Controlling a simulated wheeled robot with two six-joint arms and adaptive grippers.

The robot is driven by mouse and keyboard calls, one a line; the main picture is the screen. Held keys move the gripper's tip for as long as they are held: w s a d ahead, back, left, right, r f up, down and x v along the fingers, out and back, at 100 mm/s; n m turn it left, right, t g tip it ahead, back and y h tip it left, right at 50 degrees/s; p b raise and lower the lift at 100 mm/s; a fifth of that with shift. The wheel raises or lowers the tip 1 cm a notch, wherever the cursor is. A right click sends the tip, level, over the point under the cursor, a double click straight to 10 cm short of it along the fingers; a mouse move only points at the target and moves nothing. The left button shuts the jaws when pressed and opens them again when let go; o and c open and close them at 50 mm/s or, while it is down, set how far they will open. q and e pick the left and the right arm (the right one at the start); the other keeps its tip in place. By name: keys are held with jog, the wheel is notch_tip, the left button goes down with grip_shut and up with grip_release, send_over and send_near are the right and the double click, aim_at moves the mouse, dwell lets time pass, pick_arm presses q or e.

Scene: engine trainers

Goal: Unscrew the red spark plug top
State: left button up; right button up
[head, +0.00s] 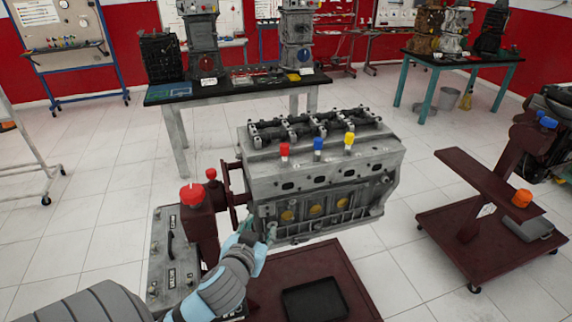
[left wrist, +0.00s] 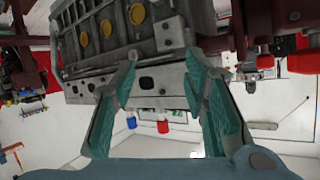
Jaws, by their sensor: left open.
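The red spark plug top (head: 284,149) stands upright on the upper front edge of the grey engine block (head: 330,178), left of a blue top (head: 318,144) and a yellow top (head: 349,138). My left gripper (head: 262,232) is in front of the block's lower left corner, well below the red top. In the left wrist view, which looks upside down, the left gripper (left wrist: 163,78) is open with nothing between its fingers. The red top (left wrist: 163,127) shows between the fingers but farther off, with the blue top (left wrist: 130,122) beside it. My right gripper is out of view.
The block hangs on a dark red stand (head: 200,228) with a large red knob (head: 192,194) at its left. A black tray (head: 314,301) lies on the stand's base. Another stand (head: 480,185) is at the right. The space above the plug tops is clear.

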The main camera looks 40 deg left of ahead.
aim_at(283, 148)
pick_arm(q)
jog(key=w+r+t, duration=0.4)
jog(key=r+t, duration=0.1)
jog(key=r, duration=0.8)
jog(key=shift+n+y, duration=0.4)
jog(key=shift+n, duration=0.1)
jog(key=p+x, duration=0.1)
jog(key=x, duration=1.3)
jog(key=shift+w+a+f+p, duration=0.2)
jog(key=shift+w+a+p, duration=0.05)
jog(key=shift+a+p, duration=0.05)
grip_shut()
